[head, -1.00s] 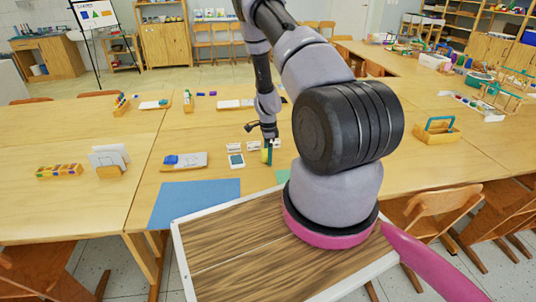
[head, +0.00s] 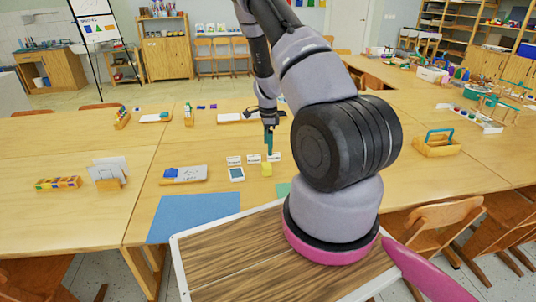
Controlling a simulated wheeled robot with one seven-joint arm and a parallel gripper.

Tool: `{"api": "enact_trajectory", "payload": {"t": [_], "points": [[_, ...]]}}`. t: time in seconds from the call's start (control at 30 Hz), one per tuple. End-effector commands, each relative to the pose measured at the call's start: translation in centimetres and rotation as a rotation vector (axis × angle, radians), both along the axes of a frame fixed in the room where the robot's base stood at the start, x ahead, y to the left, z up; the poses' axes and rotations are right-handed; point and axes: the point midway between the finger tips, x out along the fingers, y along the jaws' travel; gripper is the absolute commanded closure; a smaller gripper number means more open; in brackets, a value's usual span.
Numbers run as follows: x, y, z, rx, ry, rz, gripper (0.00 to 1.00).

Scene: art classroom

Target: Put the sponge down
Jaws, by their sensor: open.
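The sponge looks to be the small yellow block (head: 266,169) lying on the table, just right of a small white device with a dark screen (head: 236,174). My gripper (head: 269,151) is above and behind it, pointing down with teal fingers. A small gap shows between the fingertips and the yellow block, so the two are apart. The gripper is open and empty. My arm hides part of the table to the right.
Small white cards (head: 234,160) lie beside the device. A blue sheet (head: 195,218) covers the table's front. A tray with a blue block (head: 184,175) lies to the left. A wooden caddy (head: 436,147) stands at the right. Bare tabletop (head: 215,142) lies behind the cards.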

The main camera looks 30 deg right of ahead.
Motion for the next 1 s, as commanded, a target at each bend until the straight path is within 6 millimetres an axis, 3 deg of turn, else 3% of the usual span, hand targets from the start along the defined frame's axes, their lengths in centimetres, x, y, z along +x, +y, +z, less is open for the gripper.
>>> {"api": "enact_trajectory", "payload": {"t": [0.27,0.37,0.53,0.67,0.8,1.0], "points": [[0.1,0.2,1.4,0.003,-0.006,0.007,0.00],[0.4,1.1,3.8,0.024,-0.033,0.047,0.00],[0.4,4.2,12.5,0.078,-0.133,0.210,0.00],[-1.1,6.9,19.8,0.104,-0.223,0.375,0.00],[-3.9,9.4,26.9,0.105,-0.318,0.561,0.00],[-9.8,12.3,35.3,0.053,-0.446,0.832,0.00]]}}
